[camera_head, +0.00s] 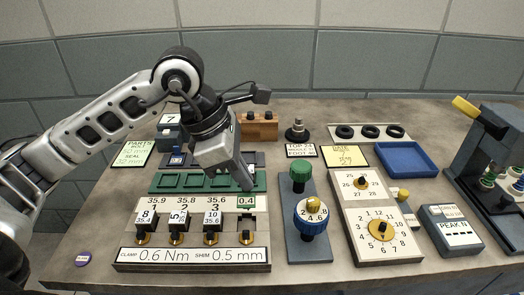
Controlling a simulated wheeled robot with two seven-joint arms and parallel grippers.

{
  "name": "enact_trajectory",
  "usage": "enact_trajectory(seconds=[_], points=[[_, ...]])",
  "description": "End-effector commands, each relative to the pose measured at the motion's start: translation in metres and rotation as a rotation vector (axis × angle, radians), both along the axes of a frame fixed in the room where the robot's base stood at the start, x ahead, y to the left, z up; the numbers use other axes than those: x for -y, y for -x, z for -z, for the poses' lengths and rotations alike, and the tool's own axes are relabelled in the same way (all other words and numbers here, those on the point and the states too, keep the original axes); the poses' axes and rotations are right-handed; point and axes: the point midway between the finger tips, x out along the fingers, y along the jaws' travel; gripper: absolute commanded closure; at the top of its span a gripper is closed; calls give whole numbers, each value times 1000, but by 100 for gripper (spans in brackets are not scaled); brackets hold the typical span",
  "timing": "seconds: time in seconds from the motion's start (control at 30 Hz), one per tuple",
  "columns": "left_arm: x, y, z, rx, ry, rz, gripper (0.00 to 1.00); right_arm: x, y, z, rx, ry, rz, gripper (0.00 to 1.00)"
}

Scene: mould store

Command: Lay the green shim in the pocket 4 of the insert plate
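The green shim (246,202), marked 0.4, shows just below my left fingertips, at the right end of the row of figures on the insert plate (130,254). I cannot tell whether it rests on the plate or is held just above it. My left gripper (247,187) points down over the plate's fourth column, its fingers close together. Whether they grip the shim is too small to tell. Columns 1, 2 and 3 each hold a dark numbered block (212,220); the fourth column shows no such block. My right gripper is not in view.
A green tray with pockets (168,181) lies behind the plate, partly behind my gripper. A panel with a green knob and blue dial (306,250) stands close on the right. Further right are a dial board (365,220), a blue tray (407,174) and a PEAK meter (451,230).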

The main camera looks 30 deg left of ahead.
Motion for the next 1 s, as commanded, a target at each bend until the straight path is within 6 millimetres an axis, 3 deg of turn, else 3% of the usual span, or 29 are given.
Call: enact_trajectory(seconds=[0.33,0.7,1.0], points=[[0,0,18,0,0,1,100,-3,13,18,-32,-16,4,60],[0,0,50,1,0,2,100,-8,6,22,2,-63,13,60],[0,0,52,0,0,1,100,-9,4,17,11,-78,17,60]])
